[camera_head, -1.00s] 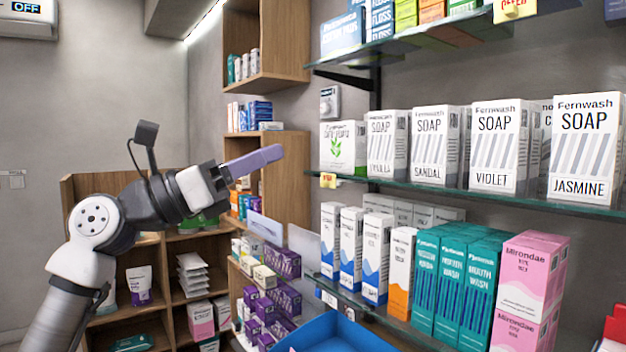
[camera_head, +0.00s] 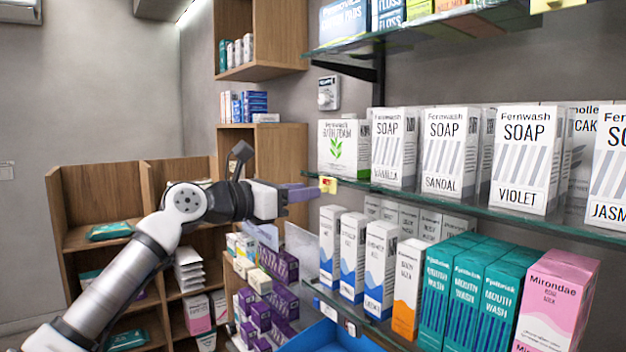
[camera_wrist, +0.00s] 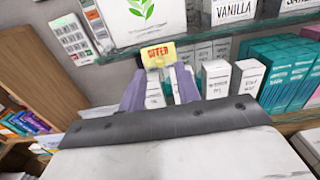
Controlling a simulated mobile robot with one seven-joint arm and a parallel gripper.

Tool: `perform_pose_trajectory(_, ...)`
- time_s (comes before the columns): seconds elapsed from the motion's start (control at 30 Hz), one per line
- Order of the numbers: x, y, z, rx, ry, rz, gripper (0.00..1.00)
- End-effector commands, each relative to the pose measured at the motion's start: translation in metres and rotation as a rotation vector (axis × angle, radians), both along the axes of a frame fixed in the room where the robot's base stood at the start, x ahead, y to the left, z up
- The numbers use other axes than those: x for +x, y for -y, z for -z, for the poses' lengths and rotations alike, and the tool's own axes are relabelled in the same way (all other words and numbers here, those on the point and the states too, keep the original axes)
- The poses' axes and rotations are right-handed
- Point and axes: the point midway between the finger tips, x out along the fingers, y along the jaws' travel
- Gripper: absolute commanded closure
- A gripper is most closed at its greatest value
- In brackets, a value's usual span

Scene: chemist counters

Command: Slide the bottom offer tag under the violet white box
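The bottom offer tag (camera_head: 328,185) is a small yellow tag with red lettering on the front edge of the middle shelf, below the bath foam box. My gripper (camera_head: 311,192) has its purple fingers pointing at the tag, with the tips right beside it. In the wrist view the fingers (camera_wrist: 160,76) are apart, with the tag (camera_wrist: 157,54) in line with the gap at their tips. I cannot tell whether they touch it. The violet white box (camera_head: 525,155), a white soap box marked VIOLET, stands upright farther right on the same shelf.
White soap boxes for vanilla (camera_head: 394,150) and sandal (camera_head: 449,155) stand between the tag and the violet box. Another yellow tag (camera_head: 556,4) hangs on the upper shelf edge. Cartons fill the lower shelf (camera_head: 340,303). The shelf edge (camera_head: 430,202) right of the tag looks clear.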

Motion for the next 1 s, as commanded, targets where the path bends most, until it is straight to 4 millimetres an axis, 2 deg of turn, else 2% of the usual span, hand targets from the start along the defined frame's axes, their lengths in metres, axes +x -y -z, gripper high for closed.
perform_pose_trajectory(0.03, 0.005, 0.008, -0.003, 0.001, -0.001, 0.002, 0.67)
perform_pose_trajectory(0.2, 0.016, 0.022, -0.002, 0.0, 0.0, 0.001, 0.67)
perform_pose_trajectory(0.57, 0.019, 0.026, 0.0, -0.001, 0.001, 0.0, 0.67)
perform_pose_trajectory(0.83, 0.019, 0.026, 0.0, -0.001, 0.001, 0.0, 1.0)
perform_pose_trajectory(1.0, 0.019, 0.026, 0.0, -0.001, 0.001, 0.0, 1.0)
